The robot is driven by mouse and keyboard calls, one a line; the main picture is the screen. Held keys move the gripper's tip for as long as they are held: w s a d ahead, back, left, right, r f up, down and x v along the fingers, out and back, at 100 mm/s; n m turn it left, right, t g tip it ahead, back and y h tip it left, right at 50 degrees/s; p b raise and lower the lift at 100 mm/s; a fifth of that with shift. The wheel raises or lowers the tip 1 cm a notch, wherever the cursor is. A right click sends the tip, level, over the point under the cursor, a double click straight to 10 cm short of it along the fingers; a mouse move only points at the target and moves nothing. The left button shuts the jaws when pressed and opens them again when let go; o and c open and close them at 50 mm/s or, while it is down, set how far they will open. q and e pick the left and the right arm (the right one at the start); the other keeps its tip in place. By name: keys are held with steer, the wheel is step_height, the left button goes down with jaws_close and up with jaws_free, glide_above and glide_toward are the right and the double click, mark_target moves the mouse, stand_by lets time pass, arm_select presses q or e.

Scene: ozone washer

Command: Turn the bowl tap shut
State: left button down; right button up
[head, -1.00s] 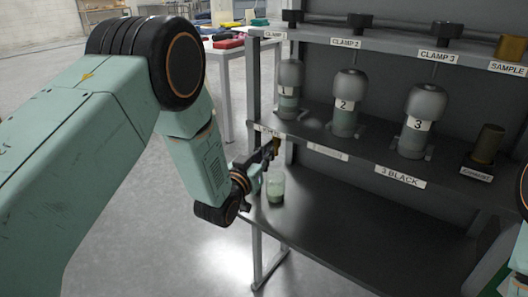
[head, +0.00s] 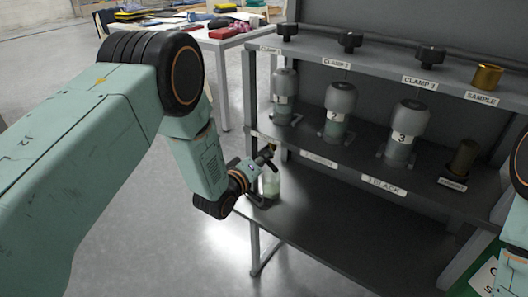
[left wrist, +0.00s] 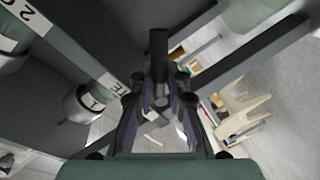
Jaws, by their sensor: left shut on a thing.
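The bowl tap (head: 268,151) shows as a small brass and dark piece at the left end of the middle shelf, partly hidden by my left gripper. My left gripper (head: 260,168) is at the tap, its fingers closed on it. In the left wrist view, the dark fingers (left wrist: 160,105) close around a dark handle (left wrist: 158,48) of the tap. A clear cup (head: 271,186) with greenish liquid stands on the lower shelf below the tap, partly behind the gripper. My right gripper is out of view.
Bottles numbered 1 (head: 284,95), 2 (head: 338,112) and 3 (head: 404,132) stand on the middle shelf under black clamp knobs. A brass sample cup (head: 487,77) sits on the top shelf. The lower shelf (head: 350,225) is clear to the right.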

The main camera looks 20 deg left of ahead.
arm_select(q)
steer(key=n+p, duration=0.1)
steer(key=n, duration=0.2)
steer(key=shift+s+d+g+h+p, duration=0.1)
steer(key=shift+s+g+h+p, duration=0.2)
steer(key=shift+h+p, duration=0.1)
steer(key=shift+r+n+h+p, duration=0.2)
steer(key=shift+n+h+p, duration=0.25)
steer(key=shift+n, duration=0.75)
steer(key=shift+d, duration=0.1)
steer(key=c, duration=1.5)
jaws_free()
steer(key=shift+r, duration=0.1)
steer(key=shift+o, duration=1)
steer(key=shift+w+r, duration=0.15)
